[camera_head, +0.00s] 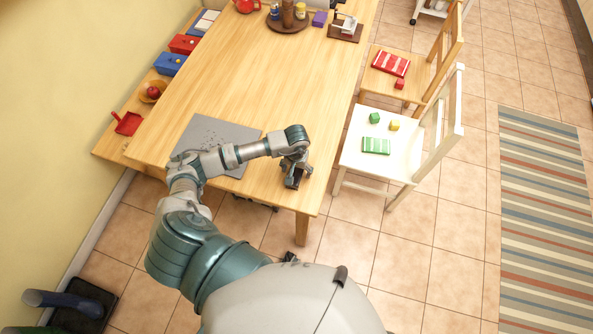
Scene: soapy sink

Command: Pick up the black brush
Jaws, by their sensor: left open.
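My left gripper (294,171) is over the near right corner of the wooden table, pointing down, its jaws open. A small dark shape (293,181) shows right at its fingertips. It is too small and too covered by the fingers to tell whether it is the black brush or part of the gripper. No other black brush can be made out clearly on the table. My right gripper is not in view.
The wooden table (283,70) is largely clear in the middle. A grey mat (214,133) lies left of my gripper, partly under my arm. A white chair (382,152) with blocks stands to the right. A red dustpan (127,123) is on the left bench.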

